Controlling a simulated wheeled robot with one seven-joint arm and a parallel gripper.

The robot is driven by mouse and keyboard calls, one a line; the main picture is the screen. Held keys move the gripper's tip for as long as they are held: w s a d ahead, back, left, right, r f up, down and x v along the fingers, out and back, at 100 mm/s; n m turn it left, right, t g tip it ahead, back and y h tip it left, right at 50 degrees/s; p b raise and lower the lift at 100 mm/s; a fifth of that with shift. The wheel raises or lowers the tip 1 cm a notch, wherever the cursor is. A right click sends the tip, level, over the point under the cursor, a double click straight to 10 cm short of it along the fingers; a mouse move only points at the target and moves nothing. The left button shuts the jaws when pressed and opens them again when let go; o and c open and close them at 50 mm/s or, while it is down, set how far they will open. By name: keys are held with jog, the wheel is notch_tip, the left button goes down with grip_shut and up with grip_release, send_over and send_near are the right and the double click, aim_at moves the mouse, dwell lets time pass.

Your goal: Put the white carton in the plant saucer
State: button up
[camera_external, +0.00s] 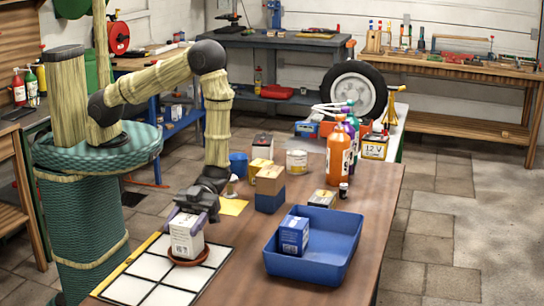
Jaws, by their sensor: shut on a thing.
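The white carton (186,238) stands upright at the front left of the brown table, with dark print on its side. My gripper (192,208) comes down from above and is shut on the upper part of the carton. The plant saucer (189,262) is a reddish-brown round dish directly under the carton. The carton's lower end is at or just above the saucer; I cannot tell whether it touches the bottom. The carton hides the middle of the saucer.
The saucer is on a white gridded board (133,290). A blue tray (335,245) with a blue-and-white box (293,236) is to the right.

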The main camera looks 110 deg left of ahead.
jog(key=shift+f, duration=0.35)
jog(key=shift+f+b, duration=0.1)
jog(key=shift+b, duration=0.25)
jog(key=o, duration=1.3)
jog(key=shift+r+p, duration=0.4)
jog(key=shift+r, duration=0.1)
jog(key=b+v, duration=0.1)
jog(key=v, duration=1.1)
jog(key=shift+b, duration=0.35)
